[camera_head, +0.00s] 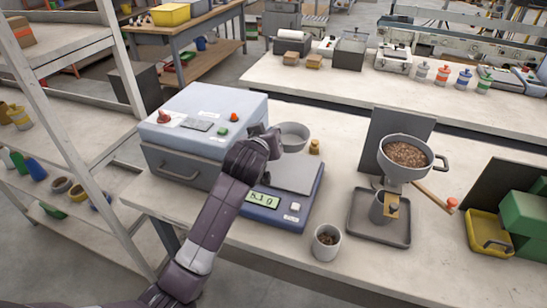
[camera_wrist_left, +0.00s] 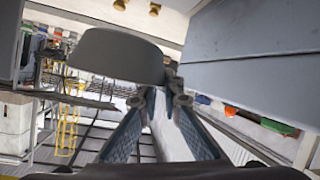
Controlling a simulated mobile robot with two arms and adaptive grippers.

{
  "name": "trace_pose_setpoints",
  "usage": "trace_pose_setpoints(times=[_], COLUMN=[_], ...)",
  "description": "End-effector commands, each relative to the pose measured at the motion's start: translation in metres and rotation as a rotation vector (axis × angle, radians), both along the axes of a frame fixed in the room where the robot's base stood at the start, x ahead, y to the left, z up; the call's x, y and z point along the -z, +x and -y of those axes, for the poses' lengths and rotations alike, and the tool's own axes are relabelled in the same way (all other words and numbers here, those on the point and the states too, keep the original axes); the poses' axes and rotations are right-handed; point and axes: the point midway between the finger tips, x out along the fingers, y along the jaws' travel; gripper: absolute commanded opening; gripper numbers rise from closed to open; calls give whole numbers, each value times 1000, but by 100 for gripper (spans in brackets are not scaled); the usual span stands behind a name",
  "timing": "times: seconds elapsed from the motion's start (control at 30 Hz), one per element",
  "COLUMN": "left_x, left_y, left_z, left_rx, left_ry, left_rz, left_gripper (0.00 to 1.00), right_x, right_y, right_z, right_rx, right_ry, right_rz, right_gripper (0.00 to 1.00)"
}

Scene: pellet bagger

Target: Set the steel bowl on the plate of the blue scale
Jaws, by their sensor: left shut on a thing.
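The steel bowl (camera_head: 293,137) is grey and round, behind the far edge of the blue scale in the head view. My left gripper (camera_head: 270,143) is at the bowl's near left side, shut on its rim. In the left wrist view the bowl (camera_wrist_left: 115,55) is beyond the fingertips of the left gripper (camera_wrist_left: 158,100). The blue scale (camera_head: 258,212) stands on the table with a lit display. Its square grey plate (camera_head: 297,173) is bare where I see it. I cannot tell whether the bowl touches the table. My right gripper is not in view.
A grey-blue machine (camera_head: 180,165) with buttons stands left of the scale. A brass weight (camera_head: 314,147) is right of the bowl. A cup of pellets (camera_head: 327,243) stands at the front. A pellet hopper (camera_head: 409,160) over a tray (camera_head: 378,235) is to the right.

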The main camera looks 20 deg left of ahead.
Motion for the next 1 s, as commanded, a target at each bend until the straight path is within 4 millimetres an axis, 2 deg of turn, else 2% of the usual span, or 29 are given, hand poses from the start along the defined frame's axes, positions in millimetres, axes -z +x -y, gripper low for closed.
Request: trace_pose_setpoints(times=[0.03,0.1,0.2,0.37,0.6,1.0], left_x=[15,29,44,55,90,96], left_y=[-1,-1,-1,0,0,0], left_z=[-1,0,0,0,0,0], left_rx=[0,-1,0,0,1,1], left_ry=[4,1,1,1,1,0], left_rz=[-6,-4,-2,0,-1,1], left_gripper=[0,0,0,0,0,0], right_x=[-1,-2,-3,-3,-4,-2], right_y=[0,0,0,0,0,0], right_z=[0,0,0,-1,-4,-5], right_rx=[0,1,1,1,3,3], right_ry=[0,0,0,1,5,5], right_rz=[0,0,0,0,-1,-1], right_gripper=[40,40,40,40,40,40])
